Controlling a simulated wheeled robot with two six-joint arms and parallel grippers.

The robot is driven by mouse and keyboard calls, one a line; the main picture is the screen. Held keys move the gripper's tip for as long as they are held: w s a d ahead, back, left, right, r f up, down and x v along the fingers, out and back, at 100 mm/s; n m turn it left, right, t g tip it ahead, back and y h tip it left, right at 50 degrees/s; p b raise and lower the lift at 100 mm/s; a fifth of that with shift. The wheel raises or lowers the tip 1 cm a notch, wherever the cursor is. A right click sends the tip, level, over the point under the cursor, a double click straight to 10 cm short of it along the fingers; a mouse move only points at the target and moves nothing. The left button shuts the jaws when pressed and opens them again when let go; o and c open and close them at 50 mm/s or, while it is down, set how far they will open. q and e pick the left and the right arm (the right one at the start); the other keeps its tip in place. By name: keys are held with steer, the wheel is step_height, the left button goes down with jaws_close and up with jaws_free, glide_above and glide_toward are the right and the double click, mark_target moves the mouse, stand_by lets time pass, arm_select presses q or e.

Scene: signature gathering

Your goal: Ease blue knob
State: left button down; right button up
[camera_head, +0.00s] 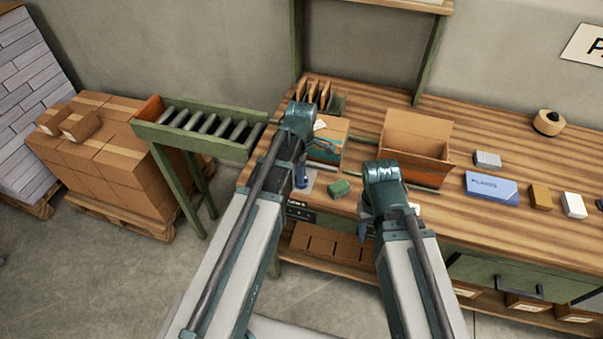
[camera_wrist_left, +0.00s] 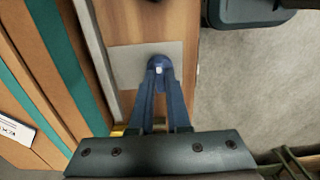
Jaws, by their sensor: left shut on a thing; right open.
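The blue knob (camera_wrist_left: 160,62) shows in the left wrist view as a rounded blue top with a small pale mark, set on a light grey plate (camera_wrist_left: 125,66). My left gripper (camera_wrist_left: 160,78) is shut on the knob, its two blue fingers meeting at it from below in the picture. In the head view my left gripper (camera_head: 302,184) is over the grey plate at the bench's front left corner, and it hides most of the knob. My right gripper (camera_head: 364,226) is open and empty at the bench's front edge.
A blue box (camera_head: 491,188) and small blocks lie on the right. A roller conveyor (camera_head: 205,127) adjoins on the left.

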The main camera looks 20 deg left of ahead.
arm_select(q)
steer(key=c, duration=0.9)
jaws_free()
steer(key=shift+r, duration=0.15)
step_height(320, 180, up, 14)
steer(key=p, duration=1.4)
steer(key=shift+f, duration=0.2)
steer(key=s+d+f+m+b, duration=0.2)
steer(key=s+d+m, duration=0.1)
steer(key=m, duration=0.4)
steer(key=s+d+f+m+b, duration=0.2)
steer(key=s+d+m+b, duration=0.1)
steer(key=s+m, duration=0.3)
steer(key=s+d+f+m+y+b, duration=0.1)
steer(key=s+d+f+m+b, duration=0.1)
steer(key=m, duration=0.6)
steer(key=shift+s+d+f+m, duration=0.15)
steer(key=shift+s+d+f, duration=0.15)
steer(key=shift+s+d, duration=0.45)
steer(key=shift+s+d+f+m, duration=0.2)
steer(key=shift+s+d, duration=0.25)
steer(key=shift+s, duration=0.5)
